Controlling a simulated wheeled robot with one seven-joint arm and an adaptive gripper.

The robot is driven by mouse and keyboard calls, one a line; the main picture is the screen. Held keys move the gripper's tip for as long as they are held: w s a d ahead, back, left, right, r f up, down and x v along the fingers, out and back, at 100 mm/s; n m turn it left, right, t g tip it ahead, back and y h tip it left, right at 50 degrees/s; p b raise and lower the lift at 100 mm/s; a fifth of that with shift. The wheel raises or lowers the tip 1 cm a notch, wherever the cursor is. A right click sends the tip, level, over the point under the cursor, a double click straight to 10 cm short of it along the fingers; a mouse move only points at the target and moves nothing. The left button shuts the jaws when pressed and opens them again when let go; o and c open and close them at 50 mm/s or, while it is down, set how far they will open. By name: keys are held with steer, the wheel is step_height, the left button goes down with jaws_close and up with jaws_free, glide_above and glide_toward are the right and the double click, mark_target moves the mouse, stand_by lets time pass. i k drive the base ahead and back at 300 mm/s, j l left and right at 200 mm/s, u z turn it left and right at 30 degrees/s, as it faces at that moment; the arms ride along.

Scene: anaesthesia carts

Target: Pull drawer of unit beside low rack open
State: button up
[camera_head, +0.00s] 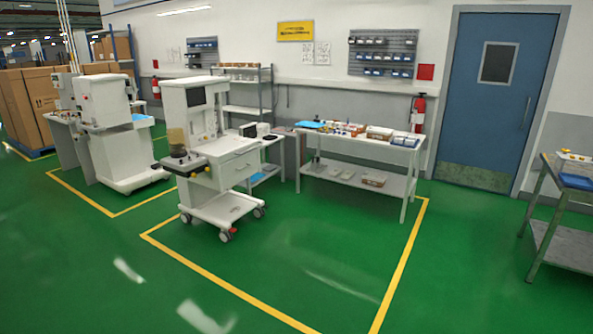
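A white wheeled anaesthesia unit (203,122) stands left of centre, inside a yellow floor outline. Its drawer front (238,166), with a small handle, faces right and looks shut. A grey rack (244,112) with several shelves stands behind this unit by the wall. Its lower part is partly hidden by the unit and a small side table. A second white unit (106,108) stands further left, with stacked boxes behind it; I cannot make out a drawer on it. My gripper is not in view, and nothing is seen touching either unit.
A white worktable (338,179) with trays and small items stands right of the unit. A small side table (270,146) is between them. A metal table (565,238) is at the right edge. A blue door (498,120) is at the back. The green floor in front is clear.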

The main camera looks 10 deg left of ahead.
mark_target(235, 170)
steer(key=i+j+u, duration=0.25)
steer(key=i, duration=0.65)
steer(key=i+u, duration=0.25)
steer(key=i, duration=0.7)
steer(key=i+l+u, duration=0.25)
steer(key=i, duration=0.65)
steer(key=i+j+u, duration=0.1)
steer(key=i, duration=0.9)
steer(key=i+j+u, duration=0.1)
steer(key=i, duration=0.95)
steer(key=i+j+z, duration=0.75)
steer(key=i, duration=0.15)
steer(key=i+j+z, duration=0.35)
